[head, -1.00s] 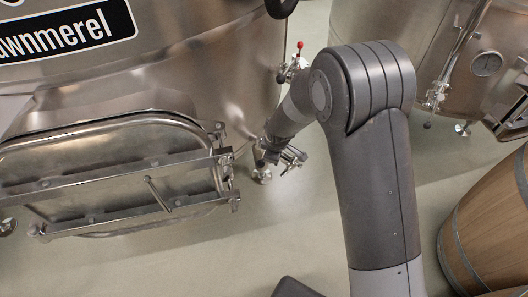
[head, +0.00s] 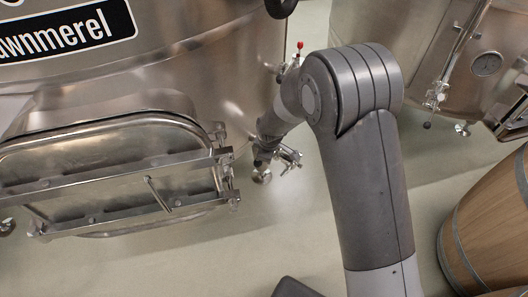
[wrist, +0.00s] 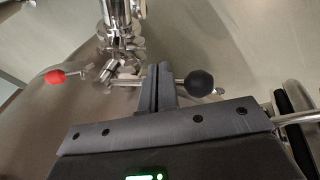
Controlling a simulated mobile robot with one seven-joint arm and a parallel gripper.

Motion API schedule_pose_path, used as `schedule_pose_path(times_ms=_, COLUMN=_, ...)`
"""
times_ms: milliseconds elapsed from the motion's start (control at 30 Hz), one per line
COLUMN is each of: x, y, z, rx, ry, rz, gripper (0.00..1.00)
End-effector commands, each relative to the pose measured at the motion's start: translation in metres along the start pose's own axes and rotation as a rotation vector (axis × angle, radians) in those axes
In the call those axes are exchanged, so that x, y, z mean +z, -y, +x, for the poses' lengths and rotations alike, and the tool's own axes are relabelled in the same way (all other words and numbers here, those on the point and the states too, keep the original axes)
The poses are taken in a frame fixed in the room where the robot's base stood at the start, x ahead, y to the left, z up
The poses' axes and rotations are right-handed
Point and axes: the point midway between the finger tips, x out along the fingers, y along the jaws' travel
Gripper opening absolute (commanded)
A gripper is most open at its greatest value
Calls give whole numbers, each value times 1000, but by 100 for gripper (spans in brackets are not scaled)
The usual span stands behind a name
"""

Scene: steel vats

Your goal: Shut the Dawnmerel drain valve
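The Dawnmerel vat (head: 200,75) is a large steel tank at the left, with its name plate (head: 68,34) at the top. A valve (head: 289,158) sits low by its right side, close to my gripper (head: 263,160). In the wrist view my gripper (wrist: 158,72) has its two fingers together, with only a thin line between them. A metal lever with a black ball knob (wrist: 201,83) runs across at the fingertips; its middle is hidden by them. I cannot tell whether they touch. Steel valve fittings (wrist: 120,40) stand just beyond. A red knob (wrist: 55,76) is at the left.
A red-topped fitting (head: 300,46) on the vat is partly hidden by my arm. A hatch with steel bars (head: 120,175) is at the left. Another steel vat (head: 480,95) is at upper right, and wooden barrels (head: 490,225) are at lower right. The floor between is clear.

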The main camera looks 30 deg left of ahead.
Motion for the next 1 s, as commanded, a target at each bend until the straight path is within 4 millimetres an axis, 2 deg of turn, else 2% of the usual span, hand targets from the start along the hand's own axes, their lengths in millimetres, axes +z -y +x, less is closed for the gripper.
schedule_pose_path(times_ms=1000, x=-16, y=1, z=1, rx=1, ry=-4, rz=-2, gripper=0)
